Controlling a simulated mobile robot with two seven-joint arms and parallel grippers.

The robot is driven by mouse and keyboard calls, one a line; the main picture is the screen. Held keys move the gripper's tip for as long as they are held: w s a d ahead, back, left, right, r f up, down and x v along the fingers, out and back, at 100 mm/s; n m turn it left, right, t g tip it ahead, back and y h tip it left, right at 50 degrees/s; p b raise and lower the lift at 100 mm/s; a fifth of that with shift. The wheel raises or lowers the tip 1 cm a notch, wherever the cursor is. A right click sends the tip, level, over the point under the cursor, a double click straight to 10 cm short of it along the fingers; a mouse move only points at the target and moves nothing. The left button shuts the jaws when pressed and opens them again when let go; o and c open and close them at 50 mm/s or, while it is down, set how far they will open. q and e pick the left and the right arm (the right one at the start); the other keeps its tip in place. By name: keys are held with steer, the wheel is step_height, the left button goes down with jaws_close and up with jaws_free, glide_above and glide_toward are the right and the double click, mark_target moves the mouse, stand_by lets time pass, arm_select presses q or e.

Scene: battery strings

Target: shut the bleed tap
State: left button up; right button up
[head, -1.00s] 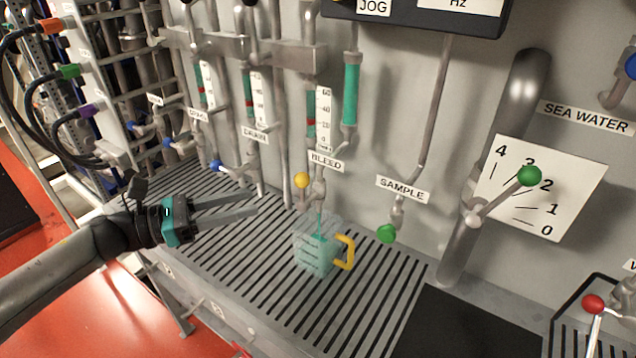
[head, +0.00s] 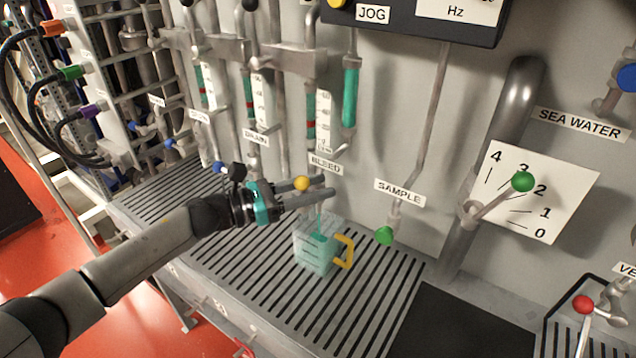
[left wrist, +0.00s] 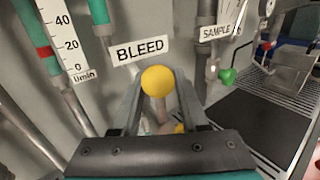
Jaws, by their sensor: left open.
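The bleed tap's yellow ball knob (head: 302,184) sits under the BLEED label (head: 326,163). My left gripper (head: 319,188) is open, its fingers reaching to the tap. In the left wrist view the yellow knob (left wrist: 158,81) lies between the two open fingers; I cannot tell whether either touches it. The tap's body is mostly hidden by the fingers. A clear jug (head: 313,256) with a yellow handle stands on the grating below, holding greenish liquid. A thin teal stream (head: 318,216) shows between tap and jug. My right gripper is not in view.
The green sample knob (head: 384,235) hangs to the right of the jug. A blue-handled drain tap (head: 218,167) is to the left. Flow tubes and pipes stand behind. The slotted grating (head: 250,270) is clear in front of the jug.

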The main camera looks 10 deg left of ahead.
arm_select(q)
steer(key=shift+w+d, duration=0.2)
steer(key=shift+d, duration=0.1)
steer(key=shift+c, duration=0.2)
steer(key=c, duration=0.6)
jaws_close()
